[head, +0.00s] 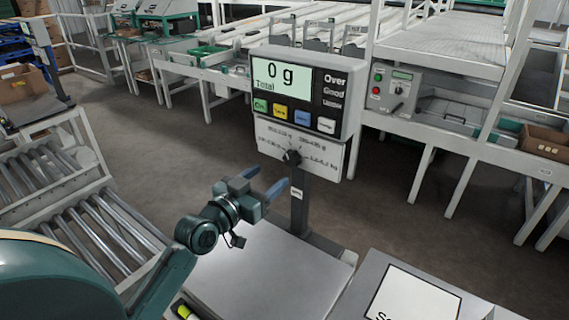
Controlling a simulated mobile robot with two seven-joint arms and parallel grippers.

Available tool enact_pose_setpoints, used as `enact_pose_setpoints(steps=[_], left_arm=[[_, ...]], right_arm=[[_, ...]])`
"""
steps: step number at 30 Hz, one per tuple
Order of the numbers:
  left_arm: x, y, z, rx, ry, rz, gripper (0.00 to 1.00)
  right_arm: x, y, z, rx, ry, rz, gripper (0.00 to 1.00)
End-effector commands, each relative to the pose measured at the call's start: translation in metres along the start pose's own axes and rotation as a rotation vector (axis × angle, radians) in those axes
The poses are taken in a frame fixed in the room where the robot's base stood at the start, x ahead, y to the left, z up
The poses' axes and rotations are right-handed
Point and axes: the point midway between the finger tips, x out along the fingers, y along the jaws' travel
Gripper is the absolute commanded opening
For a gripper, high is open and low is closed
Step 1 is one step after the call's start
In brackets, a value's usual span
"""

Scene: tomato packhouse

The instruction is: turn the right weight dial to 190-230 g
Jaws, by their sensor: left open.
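A black weight dial (292,157) sits on a white panel under the scale display (300,85), which reads 0 g. Small range labels surround the dial; they are too small to read surely, and I cannot tell the pointer's setting. I see only this one dial on the panel. My left gripper (265,180) is open and empty, its blue fingers pointing toward the post, just left of and below the dial in the picture. It appears apart from the dial. My right gripper is not in view.
The scale's metal platform (245,275) lies below my left gripper, with a post (299,205) rising behind it. A box with a sheet (415,300) stands at the lower right. A roller conveyor (75,215) is at left. Grey floor lies clear behind the scale.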

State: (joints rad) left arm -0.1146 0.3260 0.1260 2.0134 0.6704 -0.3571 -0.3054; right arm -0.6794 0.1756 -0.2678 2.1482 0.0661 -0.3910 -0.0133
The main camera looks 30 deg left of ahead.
Motion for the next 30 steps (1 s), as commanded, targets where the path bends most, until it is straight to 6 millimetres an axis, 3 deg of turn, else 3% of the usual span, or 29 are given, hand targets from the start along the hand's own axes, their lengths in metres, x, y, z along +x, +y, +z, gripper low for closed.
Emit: enact_pose_setpoints(steps=[6, 12, 24, 30], left_arm=[[0.045, 0.0, -0.001, -0.002, 0.001, 0.0, 0.61], [0.069, 0.0, 0.0, -0.001, 0.0, 0.0, 0.61], [0.076, 0.0, 0.001, 0.001, -0.002, 0.0, 0.61], [0.076, 0.0, 0.001, 0.001, -0.002, 0.0, 0.45]], right_arm=[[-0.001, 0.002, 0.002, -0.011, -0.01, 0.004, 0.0], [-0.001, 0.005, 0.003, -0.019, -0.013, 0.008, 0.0], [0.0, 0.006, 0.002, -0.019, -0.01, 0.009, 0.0], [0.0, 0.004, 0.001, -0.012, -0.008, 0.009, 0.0]])
